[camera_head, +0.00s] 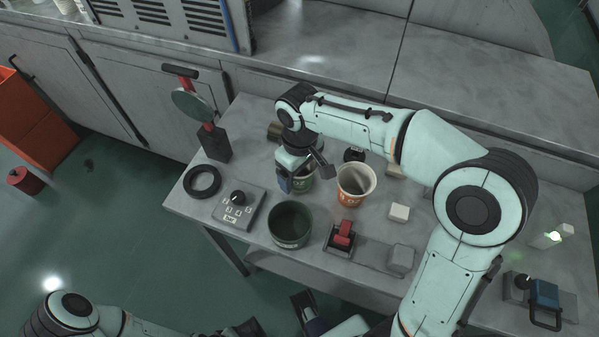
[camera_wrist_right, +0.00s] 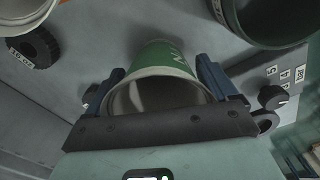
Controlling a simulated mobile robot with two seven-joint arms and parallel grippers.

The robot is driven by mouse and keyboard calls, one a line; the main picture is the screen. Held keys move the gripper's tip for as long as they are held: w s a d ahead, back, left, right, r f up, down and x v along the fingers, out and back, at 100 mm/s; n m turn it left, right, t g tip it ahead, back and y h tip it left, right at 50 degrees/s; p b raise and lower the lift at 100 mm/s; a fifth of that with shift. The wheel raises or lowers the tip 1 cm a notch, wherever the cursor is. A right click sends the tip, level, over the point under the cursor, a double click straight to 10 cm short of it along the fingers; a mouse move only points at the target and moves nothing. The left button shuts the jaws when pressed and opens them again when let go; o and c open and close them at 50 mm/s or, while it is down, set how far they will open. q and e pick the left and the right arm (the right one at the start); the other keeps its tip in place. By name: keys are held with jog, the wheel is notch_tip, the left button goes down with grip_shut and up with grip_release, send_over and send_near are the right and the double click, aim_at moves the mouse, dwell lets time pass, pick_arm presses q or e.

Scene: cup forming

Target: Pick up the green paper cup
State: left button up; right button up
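The green paper cup (camera_head: 303,183) stands on the grey table, partly hidden by my right gripper (camera_head: 292,181). In the right wrist view the cup (camera_wrist_right: 165,60) lies between the two blue fingers of the right gripper (camera_wrist_right: 158,82), its open rim facing the camera. The fingers run along both sides of the cup, close to its rim. I cannot tell whether they press on it. My left gripper (camera_head: 312,310) is only partly seen at the bottom edge of the head view, away from the cup.
An orange-and-white paper cup (camera_head: 354,186) stands just right of the green one. A dark green container (camera_head: 290,224) stands in front.

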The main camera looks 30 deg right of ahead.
jog(key=c, duration=0.5)
jog(key=shift+o, duration=0.2)
jog(key=shift+r, duration=0.1)
